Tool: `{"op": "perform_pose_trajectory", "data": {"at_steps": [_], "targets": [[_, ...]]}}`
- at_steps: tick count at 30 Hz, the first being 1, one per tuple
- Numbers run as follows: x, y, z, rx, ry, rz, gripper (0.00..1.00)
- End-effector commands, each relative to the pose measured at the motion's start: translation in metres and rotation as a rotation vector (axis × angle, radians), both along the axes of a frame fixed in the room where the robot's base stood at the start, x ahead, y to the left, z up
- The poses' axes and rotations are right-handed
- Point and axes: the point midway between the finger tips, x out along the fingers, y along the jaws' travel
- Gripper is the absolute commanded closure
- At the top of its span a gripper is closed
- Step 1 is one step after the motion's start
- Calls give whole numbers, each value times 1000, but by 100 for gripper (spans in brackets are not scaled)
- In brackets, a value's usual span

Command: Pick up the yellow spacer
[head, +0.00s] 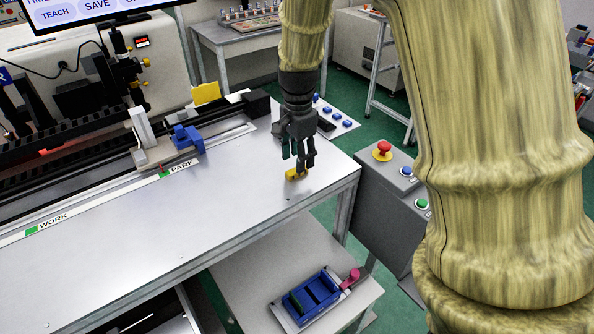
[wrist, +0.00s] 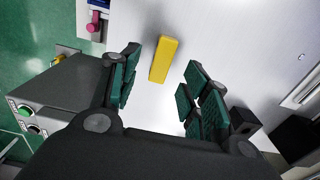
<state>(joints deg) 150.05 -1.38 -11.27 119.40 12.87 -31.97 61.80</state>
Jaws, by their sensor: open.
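The yellow spacer (head: 293,174) is a small yellow block lying on the grey metal table top near its right end. In the wrist view the yellow spacer (wrist: 164,59) shows as an upright-looking bar between and a little beyond my fingers. My gripper (head: 300,163) is above and beside the spacer in the head view and partly overlaps it there. In the wrist view my gripper (wrist: 158,88) has its green-padded fingers spread wide, with a gap on both sides of the spacer. The fingers hold nothing.
A blue block (head: 187,138) sits on the rail carriage by the PARK label. A grey control box (head: 385,200) with a red button stands beyond the table's right edge. A lower table holds a blue tray (head: 316,293). The table front is clear.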

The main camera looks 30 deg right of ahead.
Motion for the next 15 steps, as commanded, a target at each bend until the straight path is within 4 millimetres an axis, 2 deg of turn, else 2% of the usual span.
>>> {"op": "perform_pose_trajectory", "data": {"at_steps": [9,15], "targets": [[0,-3,-32,1,2,-2,54],[0,-3,-41,0,0,-3,54]]}}
